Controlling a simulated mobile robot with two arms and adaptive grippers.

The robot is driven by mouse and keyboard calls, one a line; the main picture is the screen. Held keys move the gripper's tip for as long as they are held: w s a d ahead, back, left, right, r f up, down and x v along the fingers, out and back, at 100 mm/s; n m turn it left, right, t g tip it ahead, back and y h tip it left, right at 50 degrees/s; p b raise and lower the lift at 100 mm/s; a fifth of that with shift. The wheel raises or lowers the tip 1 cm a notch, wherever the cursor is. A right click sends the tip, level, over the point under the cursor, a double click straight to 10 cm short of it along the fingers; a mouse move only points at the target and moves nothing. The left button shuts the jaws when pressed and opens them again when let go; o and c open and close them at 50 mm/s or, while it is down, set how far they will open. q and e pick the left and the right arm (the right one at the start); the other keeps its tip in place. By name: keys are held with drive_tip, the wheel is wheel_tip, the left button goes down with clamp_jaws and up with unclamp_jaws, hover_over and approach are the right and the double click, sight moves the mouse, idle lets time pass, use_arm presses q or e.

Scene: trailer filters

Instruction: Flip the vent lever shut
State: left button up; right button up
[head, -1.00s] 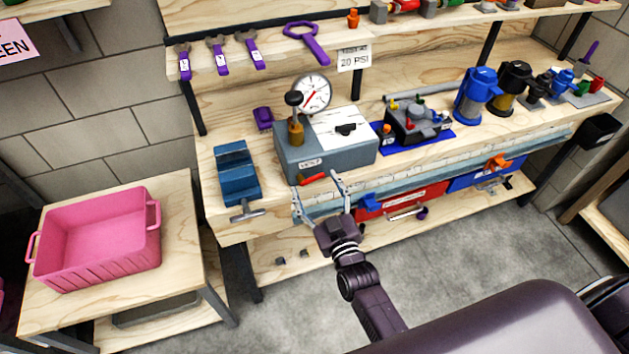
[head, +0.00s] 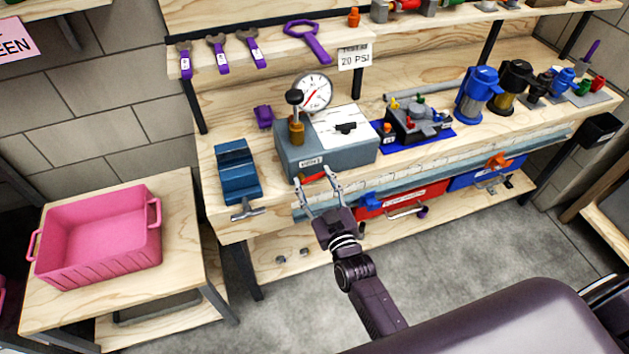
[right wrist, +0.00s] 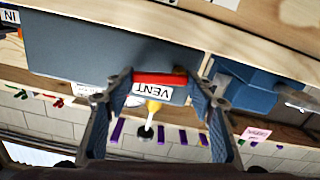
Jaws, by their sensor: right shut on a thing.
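The red vent lever (head: 313,177) sits low on the front face of the grey test box (head: 322,160), at the box's left end. In the right wrist view the lever (right wrist: 158,78) lies across the picture, against a white label reading VENT (right wrist: 152,90). My right gripper (head: 315,181) is at the box front, with one finger at each end of the lever. It is shut on the lever lengthwise, and its fingers (right wrist: 165,85) stand either side of the lever in the wrist view. My left gripper is not in view.
The box carries a dial gauge (head: 314,92) and a black knob (head: 294,97). A blue vise (head: 237,172) stands to its left. A blue tray (head: 433,140) with fittings is to its right. A pink bin (head: 100,240) sits on a side table at left.

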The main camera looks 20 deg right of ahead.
drive_tip(key=shift+f+m, duration=0.3)
drive_tip(key=shift+m, duration=1)
drive_tip(key=o, duration=1.2)
drive_tip(key=shift+c, duration=0.2)
drive_tip(key=shift+s, duration=0.1)
drive_tip(key=s, duration=1.1)
drive_tip(key=shift+s+d, duration=0.25)
drive_tip(key=shift+s, duration=0.15)
